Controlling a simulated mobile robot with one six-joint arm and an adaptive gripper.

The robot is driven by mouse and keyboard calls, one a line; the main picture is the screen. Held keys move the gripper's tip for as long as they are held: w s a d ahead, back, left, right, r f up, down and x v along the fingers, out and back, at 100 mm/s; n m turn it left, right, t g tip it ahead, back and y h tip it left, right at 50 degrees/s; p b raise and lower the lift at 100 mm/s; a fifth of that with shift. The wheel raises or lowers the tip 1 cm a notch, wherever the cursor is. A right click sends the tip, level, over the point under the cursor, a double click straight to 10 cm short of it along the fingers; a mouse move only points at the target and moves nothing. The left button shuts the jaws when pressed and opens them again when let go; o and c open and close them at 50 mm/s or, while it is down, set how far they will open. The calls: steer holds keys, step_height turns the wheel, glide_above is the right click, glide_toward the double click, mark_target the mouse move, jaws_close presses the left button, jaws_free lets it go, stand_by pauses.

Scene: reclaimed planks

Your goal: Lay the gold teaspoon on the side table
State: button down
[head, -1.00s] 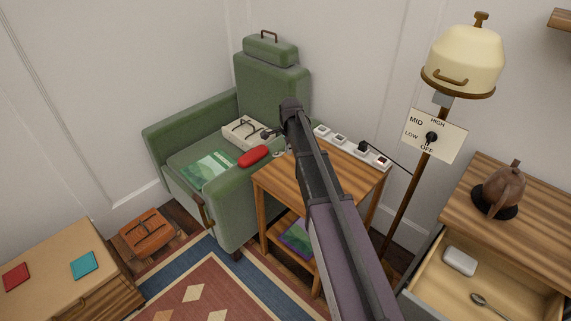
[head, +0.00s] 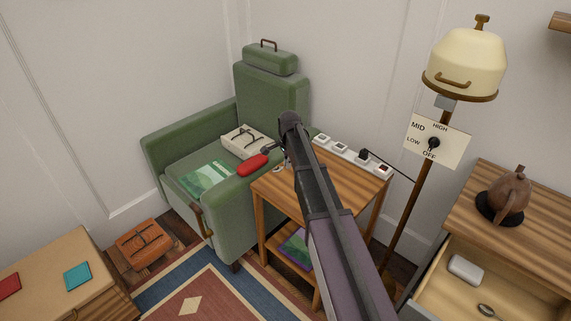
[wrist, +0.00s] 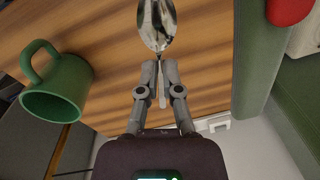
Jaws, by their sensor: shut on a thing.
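My gripper (wrist: 160,78) is shut on the handle of a spoon (wrist: 157,24), with the bowl pointing away from the fingers. The spoon looks silvery rather than gold in the wrist view. It is over the wooden top of the side table (wrist: 100,22); I cannot tell whether it touches the wood. In the head view the side table (head: 345,184) stands beside the green armchair, and my arm covers its middle, hiding most of the gripper. Another spoon (head: 486,310) lies in the open drawer at the lower right, partly cut off by the frame.
A green mug (wrist: 58,88) stands on the table, left of the spoon in the wrist view. The lamp (head: 464,65) stands to the right.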

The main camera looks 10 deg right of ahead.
mark_target(287, 184)
steer(key=shift+f+b, duration=3.8)
steer(key=shift+f, duration=0.15)
steer(key=c, duration=0.7)
jaws_free()
steer(key=o, duration=0.5)
steer(key=shift+c, duration=0.2)
steer(key=shift+r, duration=0.15)
steer(key=shift+w+r+p, duration=0.1)
steer(key=shift+r+p, duration=3.25)
steer(key=shift+p, duration=0.15)
